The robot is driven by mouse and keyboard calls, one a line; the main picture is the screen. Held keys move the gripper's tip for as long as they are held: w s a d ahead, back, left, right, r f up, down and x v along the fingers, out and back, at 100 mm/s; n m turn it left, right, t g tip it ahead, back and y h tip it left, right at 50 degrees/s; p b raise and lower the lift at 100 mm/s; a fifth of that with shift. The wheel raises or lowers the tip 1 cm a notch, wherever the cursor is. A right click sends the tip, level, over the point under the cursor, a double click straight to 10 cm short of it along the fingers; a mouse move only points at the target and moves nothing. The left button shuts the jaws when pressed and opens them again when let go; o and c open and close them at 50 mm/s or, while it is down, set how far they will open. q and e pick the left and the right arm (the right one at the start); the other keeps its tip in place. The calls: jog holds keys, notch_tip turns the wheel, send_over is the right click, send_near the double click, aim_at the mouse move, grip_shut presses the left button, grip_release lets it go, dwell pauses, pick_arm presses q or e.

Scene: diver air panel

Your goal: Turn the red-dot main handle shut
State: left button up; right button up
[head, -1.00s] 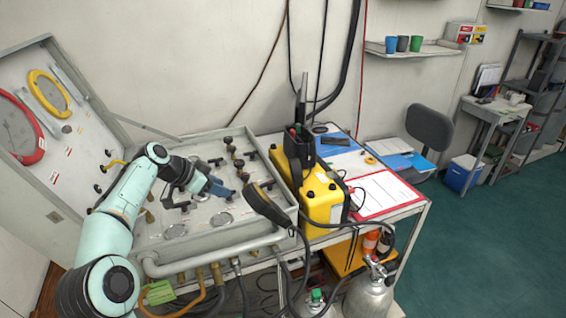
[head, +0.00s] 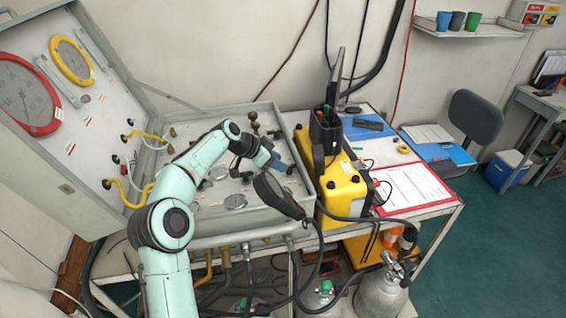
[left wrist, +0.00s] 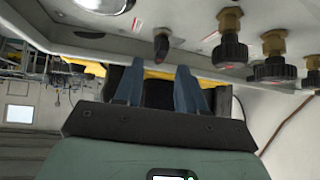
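The open grey air panel case (head: 262,215) carries several dark valve handles and knobs. My left gripper (head: 278,162) is over the right part of the panel, its blue fingers partly hiding what is below. In the left wrist view my left gripper (left wrist: 156,72) has its two fingers apart, with nothing seen held between them. A small dark handle with a reddish mark (left wrist: 161,45) is on the panel face just beyond the fingertips, apart from them. I cannot tell for sure that it is the red-dot main handle. My right gripper is not in view.
Black round knobs on brass stems (left wrist: 231,47) stand beside the handle. A black handset (head: 277,196) lies over the panel's right front edge. A yellow case (head: 343,185) stands close to the right. The raised lid (head: 80,165) with gauges stands at the left.

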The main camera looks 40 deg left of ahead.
aim_at(288, 170)
pick_arm(q)
jog(key=shift+x, duration=1.55)
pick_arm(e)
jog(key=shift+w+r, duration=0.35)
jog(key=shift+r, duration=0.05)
pick_arm(q)
jog(key=shift+c, duration=0.3)
grip_shut()
jog(key=shift+w+a+r+m+g+h+p, duration=0.25)
jog(key=shift+m+h+p, duration=0.4)
jog(key=shift+p, duration=0.4)
jog(key=shift+f+m, duration=0.15)
jog(key=shift+m, duration=0.3)
jog(key=shift+s, duration=0.15)
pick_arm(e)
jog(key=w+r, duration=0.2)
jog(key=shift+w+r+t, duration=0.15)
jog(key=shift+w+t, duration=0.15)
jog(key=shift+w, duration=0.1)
pick_arm(q)
jog(key=shift+o, duration=0.3)
grip_release()
